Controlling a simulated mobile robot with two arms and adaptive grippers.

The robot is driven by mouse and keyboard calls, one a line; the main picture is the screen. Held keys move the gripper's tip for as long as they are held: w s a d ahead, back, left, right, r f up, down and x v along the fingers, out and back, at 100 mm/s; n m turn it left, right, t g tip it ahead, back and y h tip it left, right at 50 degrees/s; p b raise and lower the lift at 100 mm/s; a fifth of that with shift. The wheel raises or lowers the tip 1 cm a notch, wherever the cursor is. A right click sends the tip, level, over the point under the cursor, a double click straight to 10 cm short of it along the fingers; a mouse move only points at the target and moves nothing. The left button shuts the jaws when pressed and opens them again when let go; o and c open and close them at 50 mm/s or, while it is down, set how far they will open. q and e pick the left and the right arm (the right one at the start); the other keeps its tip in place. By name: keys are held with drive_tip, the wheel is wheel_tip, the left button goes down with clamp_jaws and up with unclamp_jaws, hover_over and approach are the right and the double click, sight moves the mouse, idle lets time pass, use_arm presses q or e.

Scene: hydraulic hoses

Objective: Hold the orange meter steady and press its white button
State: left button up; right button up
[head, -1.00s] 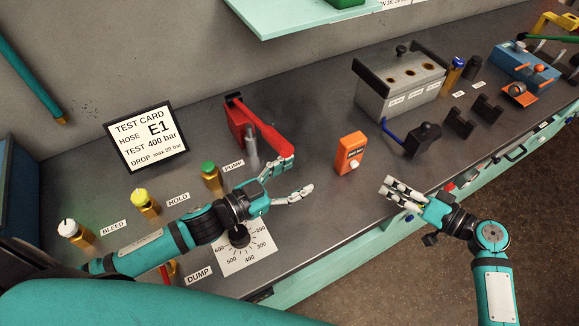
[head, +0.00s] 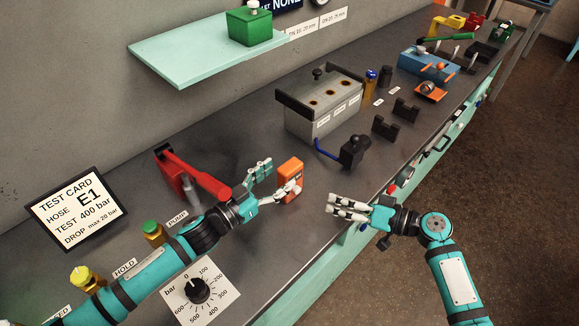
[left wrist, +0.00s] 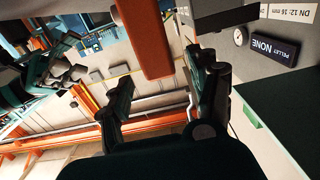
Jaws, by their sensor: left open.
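The orange meter (head: 289,172) stands on the grey bench, right in front of my left gripper (head: 274,182). My left gripper is open, with one finger on the far-left side of the meter and the other crossing its near lower front. In the left wrist view the orange meter (left wrist: 148,40) shows at the top, between the two spread fingers (left wrist: 160,90). I cannot tell whether the fingers touch it. The meter's white button is not clearly seen behind the near finger. My right gripper (head: 333,206) is to the right of the meter, apart from it, its fingers close together and pointing left.
A red pump lever (head: 200,175) lies close behind my left wrist. A black block with a blue handle (head: 353,150) stands beyond the meter, before the grey block with holes (head: 322,100). A dial (head: 198,290) is at the near left. The bench's front edge runs under my right gripper.

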sight(299, 161)
use_arm(q)
drive_tip(key=x, duration=0.5)
drive_tip(key=c, duration=1.3)
clamp_jaws()
use_arm(e)
clamp_jaws()
idle(0.3)
